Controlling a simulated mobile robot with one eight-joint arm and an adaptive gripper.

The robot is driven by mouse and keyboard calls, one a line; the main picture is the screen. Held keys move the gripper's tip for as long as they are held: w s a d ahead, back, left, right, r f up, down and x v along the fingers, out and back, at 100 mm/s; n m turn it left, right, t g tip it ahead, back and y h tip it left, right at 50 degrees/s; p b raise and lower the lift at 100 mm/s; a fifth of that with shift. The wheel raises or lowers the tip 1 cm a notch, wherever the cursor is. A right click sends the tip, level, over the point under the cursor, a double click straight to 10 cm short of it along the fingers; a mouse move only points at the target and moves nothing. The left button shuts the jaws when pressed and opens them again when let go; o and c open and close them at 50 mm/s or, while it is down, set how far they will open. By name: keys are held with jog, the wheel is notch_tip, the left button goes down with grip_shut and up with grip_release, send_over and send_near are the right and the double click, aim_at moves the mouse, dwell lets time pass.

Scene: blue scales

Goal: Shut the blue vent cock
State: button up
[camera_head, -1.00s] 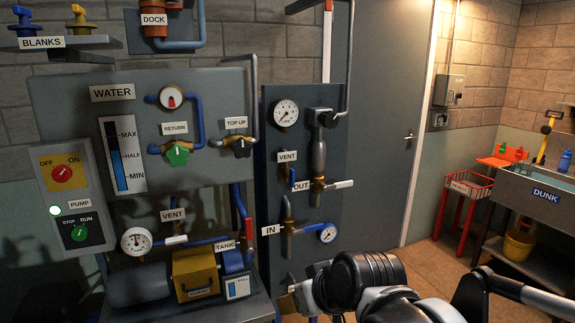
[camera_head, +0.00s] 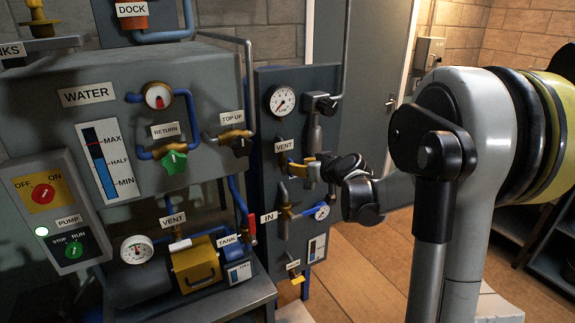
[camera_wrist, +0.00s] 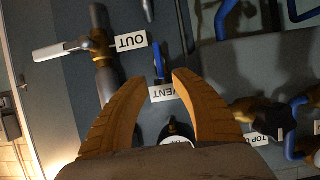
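The blue vent cock (camera_wrist: 160,66) shows in the wrist view beside the upside-down VENT label (camera_wrist: 170,92) on the dark panel. Its narrow blue handle lies just beyond and between my fingertips. My gripper (camera_wrist: 161,80) is open, with an orange finger on either side and nothing held. I cannot tell how far the tips are from the handle. In the head view my gripper (camera_head: 291,166) is at the panel, just below the VENT label (camera_head: 284,146). The cock is mostly hidden there by my fingers.
The OUT pipe with its white lever (camera_wrist: 62,50) is close on the left in the wrist view. The TOP UP valve (camera_head: 239,144) and green RETURN knob (camera_head: 174,162) are left of the panel. Another VENT label (camera_head: 172,219) is lower left. A gauge (camera_head: 282,100) sits above.

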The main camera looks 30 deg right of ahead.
aim_at(291, 177)
jog(key=b+x, duration=0.1)
jog(key=x, duration=0.5)
jog(key=shift+w+f, duration=0.15)
jog(key=shift+w, duration=0.05)
grip_shut()
